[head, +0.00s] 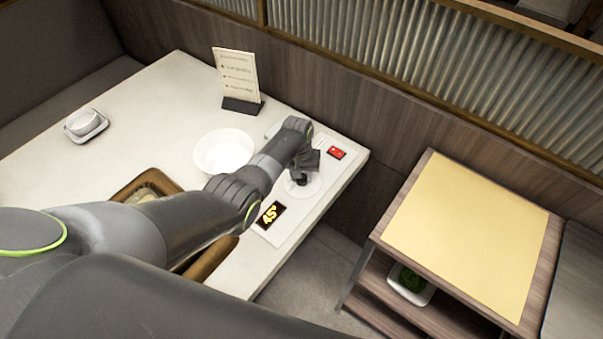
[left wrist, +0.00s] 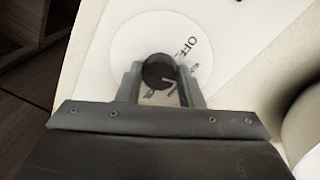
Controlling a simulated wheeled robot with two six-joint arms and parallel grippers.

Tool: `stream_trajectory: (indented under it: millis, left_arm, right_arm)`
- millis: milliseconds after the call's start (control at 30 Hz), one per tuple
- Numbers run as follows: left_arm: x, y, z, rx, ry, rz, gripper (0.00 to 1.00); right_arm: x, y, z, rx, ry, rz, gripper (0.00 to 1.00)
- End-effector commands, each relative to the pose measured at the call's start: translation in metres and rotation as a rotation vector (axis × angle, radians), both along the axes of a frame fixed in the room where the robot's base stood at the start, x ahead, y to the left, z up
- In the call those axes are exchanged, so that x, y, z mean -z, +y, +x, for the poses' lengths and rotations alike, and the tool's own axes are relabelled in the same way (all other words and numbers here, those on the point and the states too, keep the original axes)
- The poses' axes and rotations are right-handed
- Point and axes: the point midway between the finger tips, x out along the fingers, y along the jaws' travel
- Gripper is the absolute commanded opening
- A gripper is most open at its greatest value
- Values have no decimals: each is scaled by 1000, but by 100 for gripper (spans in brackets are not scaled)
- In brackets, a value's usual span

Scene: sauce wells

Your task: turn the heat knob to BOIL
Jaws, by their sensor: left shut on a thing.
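The heat knob (left wrist: 158,72) is a small dark round knob on a white dial. In the left wrist view, "OFF" shows at the upper right of the dial (left wrist: 125,47); other lettering is partly hidden by my gripper. My left gripper (left wrist: 160,80) is shut on the knob, one finger on each side. In the head view my left gripper (head: 301,178) reaches down onto the dial at the table's right edge. I cannot read which mark the knob points to. My right gripper is not in view.
A red switch (head: 336,153) sits on the panel behind the dial. A white plate (head: 224,151), a menu stand (head: 238,80) and a small white bowl (head: 85,122) stand on the table. A wooden shelf cart (head: 465,235) stands to the right, across a gap.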

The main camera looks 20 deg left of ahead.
Motion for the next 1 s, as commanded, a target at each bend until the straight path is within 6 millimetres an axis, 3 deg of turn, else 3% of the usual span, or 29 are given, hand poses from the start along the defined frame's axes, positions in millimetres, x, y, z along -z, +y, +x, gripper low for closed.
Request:
stream_trajectory:
  millis: [1000]
  left_arm:
    - [-1, 0, 2, 966, -2, 0, 11]
  right_arm:
    - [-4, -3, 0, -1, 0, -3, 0]
